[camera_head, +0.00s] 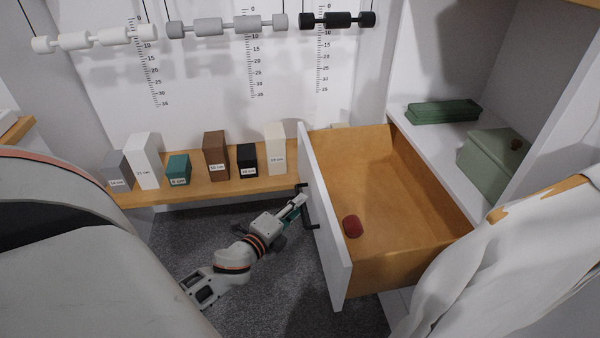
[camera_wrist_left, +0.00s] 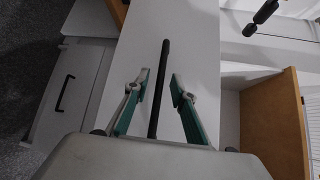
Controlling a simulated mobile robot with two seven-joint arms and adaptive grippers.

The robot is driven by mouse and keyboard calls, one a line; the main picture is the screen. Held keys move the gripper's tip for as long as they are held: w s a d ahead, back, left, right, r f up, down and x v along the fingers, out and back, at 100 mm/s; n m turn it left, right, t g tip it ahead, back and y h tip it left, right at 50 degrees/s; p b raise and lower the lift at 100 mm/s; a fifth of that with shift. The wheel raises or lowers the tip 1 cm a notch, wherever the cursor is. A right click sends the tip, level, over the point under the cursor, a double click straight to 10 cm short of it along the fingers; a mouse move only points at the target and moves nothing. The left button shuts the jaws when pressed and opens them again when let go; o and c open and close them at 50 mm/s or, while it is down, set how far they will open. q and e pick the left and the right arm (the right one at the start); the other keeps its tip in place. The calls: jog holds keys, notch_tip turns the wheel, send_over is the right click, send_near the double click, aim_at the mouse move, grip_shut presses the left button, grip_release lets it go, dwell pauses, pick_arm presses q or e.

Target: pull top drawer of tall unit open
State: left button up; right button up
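The top drawer (camera_head: 385,180) of the tall unit stands open, its wooden inside exposed. Its white front (camera_head: 325,215) faces left and carries a black bar handle (camera_head: 308,208). A red rounded object (camera_head: 352,226) lies inside. My left gripper (camera_head: 297,203) is at the handle. In the left wrist view the fingers of my left gripper (camera_wrist_left: 160,84) are spread on either side of the black handle (camera_wrist_left: 158,100), with a gap visible on both sides. The drawer front also shows there (camera_wrist_left: 205,50). My right gripper is not in view.
A wooden shelf (camera_head: 200,188) with several labelled blocks runs along the back wall below hanging weights (camera_head: 228,25). Green slabs (camera_head: 444,111) and a green box (camera_head: 490,160) sit right of the drawer. A closed drawer with a handle (camera_wrist_left: 64,93) shows in the wrist view.

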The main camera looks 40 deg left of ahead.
pick_arm(q)
jog(key=s+d+r, duration=0.1)
jog(key=s, duration=0.9)
jog(key=shift+d+r, duration=0.2)
jog(key=shift+r, duration=0.05)
jog(key=s+d+f+n+g+h, duration=0.25)
jog(key=s+d+f+n, duration=0.3)
jog(key=d, duration=0.45)
jog(key=s+d+f+n+g+h, duration=0.2)
jog(key=s+d+f+n+g, duration=0.15)
jog(key=s+d+n, duration=0.5)
jog(key=shift+s+d+r+p, duration=0.1)
jog(key=shift+d+r+p, duration=0.2)
jog(key=shift+r+p, duration=1.2)
jog(key=shift+d+r+p, duration=0.2)
jog(key=shift+d+p, duration=0.1)
jog(key=shift+p, duration=2.4)
jog(key=shift+s+d+r+p, duration=0.1)
jog(key=shift+d+r+p, duration=0.2)
jog(key=shift+r+p, duration=1.2)
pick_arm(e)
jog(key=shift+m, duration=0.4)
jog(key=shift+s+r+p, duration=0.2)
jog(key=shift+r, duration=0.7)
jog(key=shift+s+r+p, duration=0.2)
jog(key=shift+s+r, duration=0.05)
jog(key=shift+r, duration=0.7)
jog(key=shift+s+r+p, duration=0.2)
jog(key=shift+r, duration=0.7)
